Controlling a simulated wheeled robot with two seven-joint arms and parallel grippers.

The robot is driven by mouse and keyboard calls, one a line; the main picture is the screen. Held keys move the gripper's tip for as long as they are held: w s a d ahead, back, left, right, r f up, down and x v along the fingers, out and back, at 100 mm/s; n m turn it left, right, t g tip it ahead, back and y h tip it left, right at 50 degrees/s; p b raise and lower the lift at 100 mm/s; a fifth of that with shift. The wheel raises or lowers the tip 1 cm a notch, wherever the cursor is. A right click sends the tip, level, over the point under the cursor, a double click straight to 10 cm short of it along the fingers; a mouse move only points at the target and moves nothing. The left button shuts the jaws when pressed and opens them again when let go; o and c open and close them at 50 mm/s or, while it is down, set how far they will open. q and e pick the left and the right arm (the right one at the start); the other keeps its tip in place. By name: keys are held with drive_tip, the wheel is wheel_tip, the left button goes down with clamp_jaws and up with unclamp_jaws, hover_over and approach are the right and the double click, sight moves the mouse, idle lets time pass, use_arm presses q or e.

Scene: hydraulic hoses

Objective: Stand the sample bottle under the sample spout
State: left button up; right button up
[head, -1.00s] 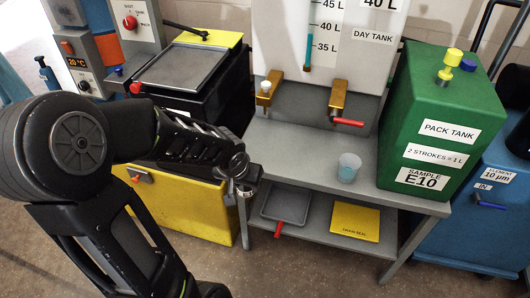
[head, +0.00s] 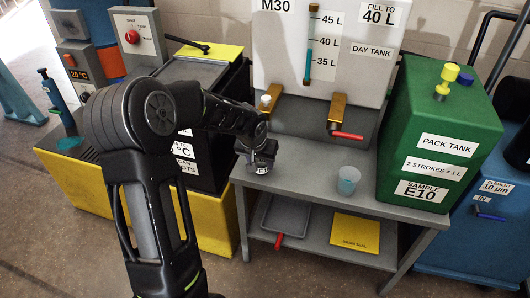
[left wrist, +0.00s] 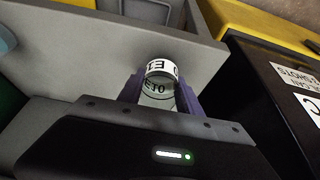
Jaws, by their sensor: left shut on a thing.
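My left gripper (head: 258,152) is shut on the sample bottle (head: 262,169) at the left end of the grey bench. In the left wrist view the bottle (left wrist: 161,70), clear with a white printed band, sits between the purple fingers (left wrist: 160,98). The arm and gripper hide most of it in the head view. I cannot tell whether it touches the bench top. Behind it, a brass outlet with a white knob (head: 266,101) juts from the day tank. A second brass outlet (head: 337,113) with a red lever is farther right. I cannot tell for certain which is the sample spout.
A clear bluish cup (head: 348,180) stands on the bench (head: 308,165). The green pack tank (head: 440,140) takes the right end. A grey tray (head: 287,217) and a yellow seal packet (head: 355,231) lie on the lower shelf. A black and yellow machine stands left.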

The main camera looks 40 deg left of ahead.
use_arm(q)
drive_tip(key=w, duration=0.1)
drive_tip(key=w+a, duration=0.1)
drive_tip(key=w, duration=0.2)
drive_tip(key=shift+w+a, duration=0.1)
drive_tip(key=shift+a, duration=0.15)
drive_tip(key=shift+f, duration=0.1)
drive_tip(key=shift+f, duration=0.2)
drive_tip(key=o, duration=1.3)
drive_tip(key=shift+r, duration=0.1)
